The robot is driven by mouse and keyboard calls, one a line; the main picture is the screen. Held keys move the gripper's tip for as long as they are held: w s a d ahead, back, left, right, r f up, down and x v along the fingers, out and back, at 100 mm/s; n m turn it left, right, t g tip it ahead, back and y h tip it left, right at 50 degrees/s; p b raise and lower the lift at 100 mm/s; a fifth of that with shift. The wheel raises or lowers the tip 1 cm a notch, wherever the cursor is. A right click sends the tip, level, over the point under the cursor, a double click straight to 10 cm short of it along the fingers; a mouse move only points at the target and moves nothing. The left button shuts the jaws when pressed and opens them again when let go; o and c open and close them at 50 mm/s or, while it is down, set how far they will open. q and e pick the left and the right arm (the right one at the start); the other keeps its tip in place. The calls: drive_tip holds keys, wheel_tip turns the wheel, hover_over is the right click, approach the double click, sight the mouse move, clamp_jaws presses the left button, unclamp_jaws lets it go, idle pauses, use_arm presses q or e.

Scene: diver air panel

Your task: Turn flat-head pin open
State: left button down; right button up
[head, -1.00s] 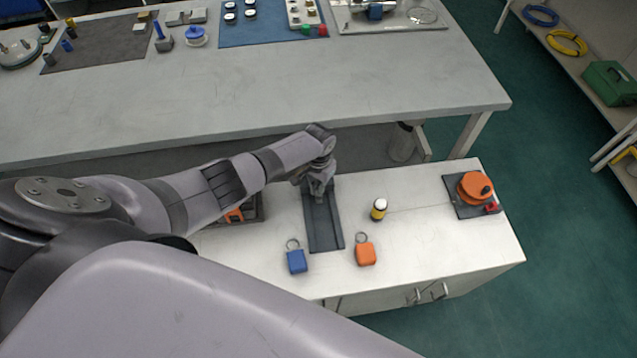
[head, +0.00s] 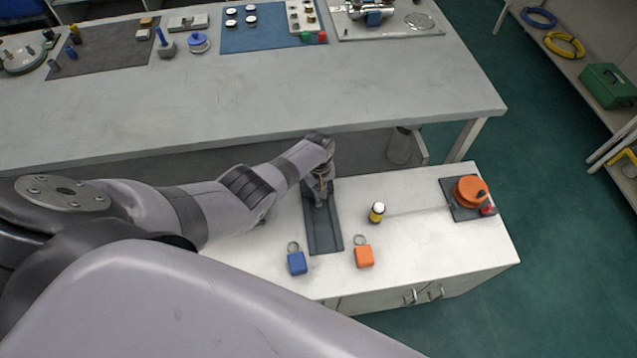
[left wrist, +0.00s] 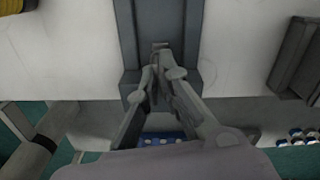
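A dark grey channel-shaped holder (head: 322,232) lies on the white cabinet top. My left gripper (head: 320,200) points down over its far end. In the left wrist view the holder (left wrist: 180,18) runs up from the gripper. The two fingertips (left wrist: 162,75) are close together over it with a narrow gap. A small grey piece (left wrist: 160,46) shows just beyond the fingertips, and it may be the flat-head pin. The fingers hide most of what lies between them, so I cannot tell whether they grip it. My right gripper is not in view.
A blue tag (head: 297,263) and an orange tag (head: 364,257) lie near the holder. An orange reel (head: 470,190) sits on a dark plate at far right. A long bench (head: 250,95) stands behind.

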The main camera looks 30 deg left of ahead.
use_arm(q)
drive_tip(key=n, duration=0.6)
drive_tip(key=shift+s+d+f+p, duration=0.1)
drive_tip(key=shift+s+f+p, duration=0.15)
drive_tip(key=shift+s+p, duration=0.1)
drive_tip(key=n, duration=0.4)
drive_tip(key=shift+n, duration=1.8)
drive_tip(key=c, duration=1.8)
unclamp_jaws()
drive_tip(key=shift+c, duration=0.2)
drive_tip(key=shift+o, duration=0.2)
drive_tip(key=shift+w, duration=0.15)
drive_tip(key=shift+w+a, duration=0.1)
drive_tip(key=shift+a, duration=0.1)
drive_tip(key=shift+r, duration=0.15)
